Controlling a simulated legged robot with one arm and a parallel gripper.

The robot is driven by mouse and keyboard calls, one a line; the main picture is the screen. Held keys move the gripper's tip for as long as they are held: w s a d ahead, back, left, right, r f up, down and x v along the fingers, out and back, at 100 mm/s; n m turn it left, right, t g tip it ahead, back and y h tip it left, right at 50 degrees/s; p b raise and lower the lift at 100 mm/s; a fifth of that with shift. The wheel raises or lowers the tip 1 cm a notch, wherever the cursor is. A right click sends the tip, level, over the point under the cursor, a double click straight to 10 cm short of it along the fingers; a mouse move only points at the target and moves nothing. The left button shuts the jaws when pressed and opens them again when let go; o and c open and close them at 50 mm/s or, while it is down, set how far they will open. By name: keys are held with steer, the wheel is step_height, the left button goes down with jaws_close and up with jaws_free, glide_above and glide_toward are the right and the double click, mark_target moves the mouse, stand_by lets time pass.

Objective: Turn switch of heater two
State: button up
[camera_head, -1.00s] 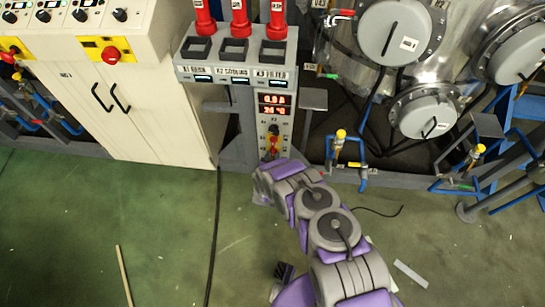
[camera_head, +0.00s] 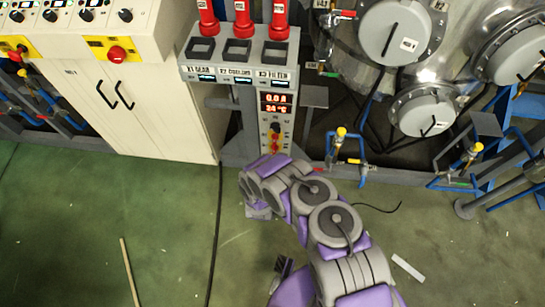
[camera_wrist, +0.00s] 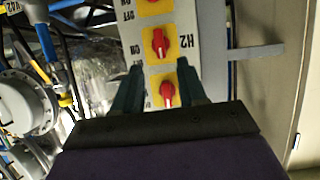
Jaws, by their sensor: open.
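Red rotary switches on yellow plates run along a pale panel in the wrist view. The middle red switch (camera_wrist: 160,42) has the label H2 beside it and ON and OFF marks. Another red switch (camera_wrist: 167,92) sits closer to me, between my fingers in the picture. My gripper (camera_wrist: 159,67) is open and empty, its dark fingers pointing at the panel on either side of the switch row. I cannot tell whether the fingertips touch the panel. In the head view, the switch panel (camera_head: 275,148) stands below a red digital display (camera_head: 275,103); my arm hides its lower end and my fingers.
A white cabinet (camera_head: 150,115) stands left of the panel, with an emergency stop (camera_head: 117,54) above. Blue pipework with a yellow valve (camera_head: 341,132) and steel vessels are at the right. A grey bracket (camera_wrist: 256,52) juts out beside the panel. The green floor is mostly clear.

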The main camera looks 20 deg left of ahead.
steer(key=p+v, duration=0.2)
steer(key=v, duration=0.5)
steer(key=shift+s, duration=0.25)
steer(key=shift+w+d, duration=0.1)
